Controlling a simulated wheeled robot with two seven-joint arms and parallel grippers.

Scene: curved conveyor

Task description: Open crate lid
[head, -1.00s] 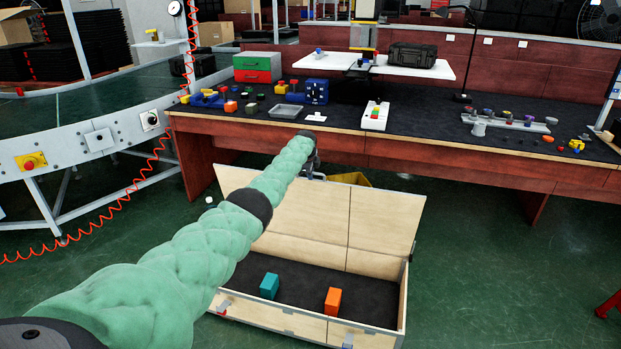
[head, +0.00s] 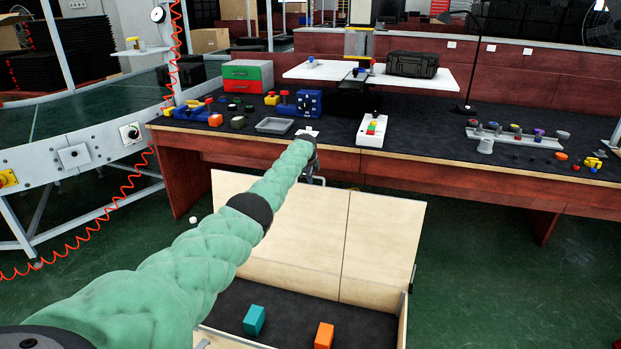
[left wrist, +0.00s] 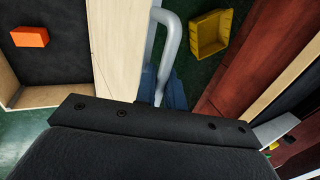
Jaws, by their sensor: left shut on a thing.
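The wooden crate (head: 402,328) stands on the floor at the bottom of the head view, its front cut off by the picture edge. Its pale wooden lid (head: 312,232) is raised, leaning up and away at the back. A grey metal handle (left wrist: 170,40) is on the lid's outer side. My left gripper (head: 313,176) is at the lid's top edge; in the left wrist view its dark blue fingers (left wrist: 164,92) are shut on the handle. A teal block (head: 254,320) and an orange block (head: 324,335) lie inside on dark lining. My right gripper is out of view.
A long workbench (head: 400,163) stands behind the lid, with trays and small parts on it. A yellow bin (left wrist: 208,34) sits on the floor between lid and bench. A conveyor (head: 75,150) runs at left. Green floor is clear to the right.

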